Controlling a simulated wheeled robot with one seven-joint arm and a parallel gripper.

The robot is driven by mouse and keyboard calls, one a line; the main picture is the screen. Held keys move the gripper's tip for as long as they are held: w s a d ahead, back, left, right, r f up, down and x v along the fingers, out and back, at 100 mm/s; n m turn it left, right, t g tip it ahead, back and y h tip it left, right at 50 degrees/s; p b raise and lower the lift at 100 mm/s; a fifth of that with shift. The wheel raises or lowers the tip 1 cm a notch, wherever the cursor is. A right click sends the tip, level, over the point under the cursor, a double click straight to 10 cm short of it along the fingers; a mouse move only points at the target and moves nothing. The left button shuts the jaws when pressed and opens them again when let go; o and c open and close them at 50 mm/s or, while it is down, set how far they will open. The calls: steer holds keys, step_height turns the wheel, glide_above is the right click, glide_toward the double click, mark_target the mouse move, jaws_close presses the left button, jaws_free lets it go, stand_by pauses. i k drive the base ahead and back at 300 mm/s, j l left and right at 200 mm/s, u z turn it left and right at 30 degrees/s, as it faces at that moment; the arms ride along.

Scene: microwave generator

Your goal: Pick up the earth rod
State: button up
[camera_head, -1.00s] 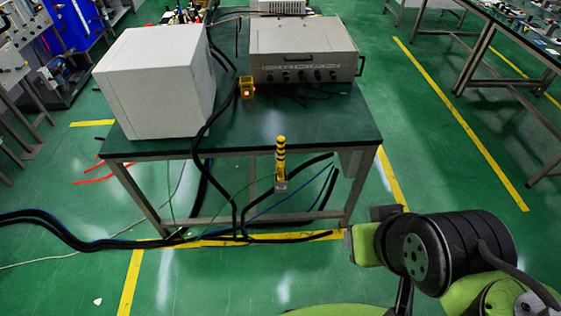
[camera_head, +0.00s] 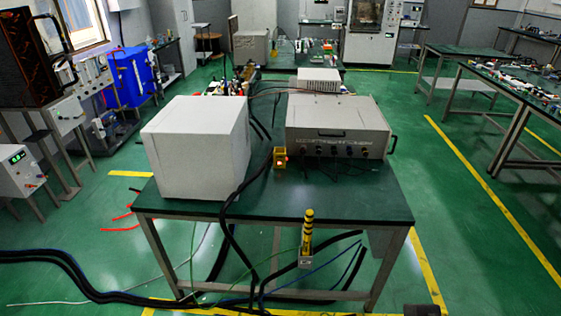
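The earth rod appears to be the yellow-and-black striped rod (camera_head: 308,228). It stands upright at the front edge of the green-topped table (camera_head: 370,206), right of the middle. Its lower end sits in a small grey holder (camera_head: 305,257) at the table's front. Nothing is gripping the rod. My gripper is not in view. A small dark piece at the bottom edge, right of the middle, may be part of my arm, but I cannot tell.
A white box (camera_head: 197,150) and a grey instrument case (camera_head: 338,130) stand on the table. A small yellow device (camera_head: 280,158) with a red light sits between them. Black cables (camera_head: 75,270) run across the floor at the left. The floor right of the table is clear.

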mark_target(310, 214)
steer(key=l+u, duration=0.1)
steer(key=u, duration=0.35)
steer(key=i+l+u, duration=0.1)
steer(key=u, duration=0.35)
steer(key=l+u, duration=0.15)
steer(key=u, duration=0.3)
steer(key=l+u, duration=0.15)
steer(key=u, duration=0.3)
steer(key=l+u, duration=0.15)
steer(key=u, duration=0.3)
